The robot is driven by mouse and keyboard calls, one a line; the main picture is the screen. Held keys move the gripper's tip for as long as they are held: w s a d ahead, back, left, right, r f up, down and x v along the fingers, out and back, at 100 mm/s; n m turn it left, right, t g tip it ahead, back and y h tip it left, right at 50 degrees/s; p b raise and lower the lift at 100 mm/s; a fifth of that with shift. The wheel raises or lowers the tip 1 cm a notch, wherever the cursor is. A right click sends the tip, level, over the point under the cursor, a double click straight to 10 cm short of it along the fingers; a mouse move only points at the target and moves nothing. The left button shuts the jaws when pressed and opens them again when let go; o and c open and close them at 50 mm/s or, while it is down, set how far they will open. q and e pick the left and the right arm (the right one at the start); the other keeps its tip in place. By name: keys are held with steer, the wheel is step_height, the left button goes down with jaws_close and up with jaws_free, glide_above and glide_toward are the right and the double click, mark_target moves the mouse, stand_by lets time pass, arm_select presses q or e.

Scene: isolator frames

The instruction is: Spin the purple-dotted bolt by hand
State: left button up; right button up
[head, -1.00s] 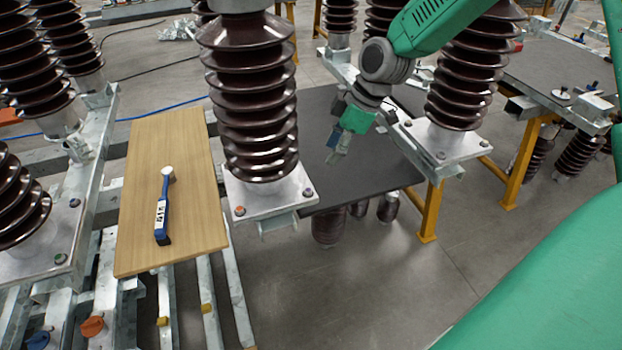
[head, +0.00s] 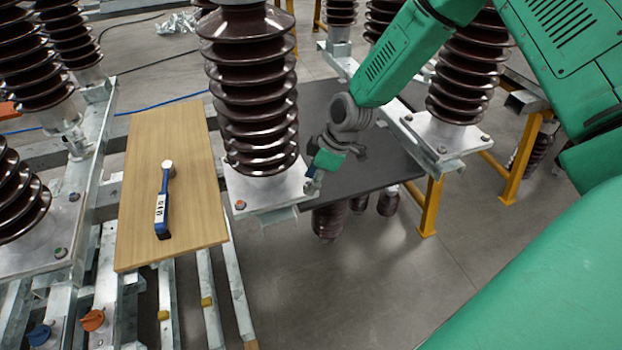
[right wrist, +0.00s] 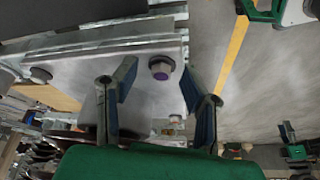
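The purple-dotted bolt (right wrist: 161,69) sits at the corner of the light metal base plate (right wrist: 110,62) in the right wrist view. My right gripper (right wrist: 157,78) is open, with one blue-lined finger on each side of the bolt in that picture. The fingers look apart from the bolt, and nothing is between them in their grip. In the head view my right gripper (head: 314,178) is at the right corner of the middle insulator's base plate (head: 265,203) and covers the bolt there.
The brown ribbed insulator (head: 253,100) rises close to the left of my right gripper. A blue-handled tool (head: 163,203) lies on the wooden board (head: 190,150). A dark table (head: 375,170) lies behind the gripper. An orange-dotted bolt (head: 240,204) sits on the plate's front left corner.

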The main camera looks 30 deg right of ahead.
jaws_close()
steer(key=m+t+h+p, duration=0.1)
steer(key=m, duration=0.2)
steer(key=shift+a+r+m+p, duration=0.1)
steer(key=shift+m+p, duration=0.2)
steer(key=shift+m, duration=0.1)
steer(key=m+h, duration=0.1)
steer(key=m, duration=0.1)
steer(key=m+t+h+p, duration=0.1)
steer(key=m, duration=0.2)
steer(key=shift+a+p, duration=0.15)
steer(key=shift+p, duration=0.15)
steer(key=m+h, duration=0.1)
steer(key=m, duration=0.2)
steer(key=m+h+p, duration=0.1)
steer(key=m, duration=0.1)
steer(key=shift+a+r+m, duration=0.1)
steer(key=shift+a+m, duration=0.1)
steer(key=shift+m, duration=0.2)
steer(key=shift+w+m+g+h+p, duration=0.1)
steer(key=shift+m+g+h+p, duration=0.25)
steer(key=shift+m, duration=0.65)
steer(key=shift+w+m+g+h+p, duration=0.15)
steer(key=shift+m+h+p, duration=0.3)
steer(key=shift+m, duration=0.55)
steer(key=shift+s, duration=0.1)
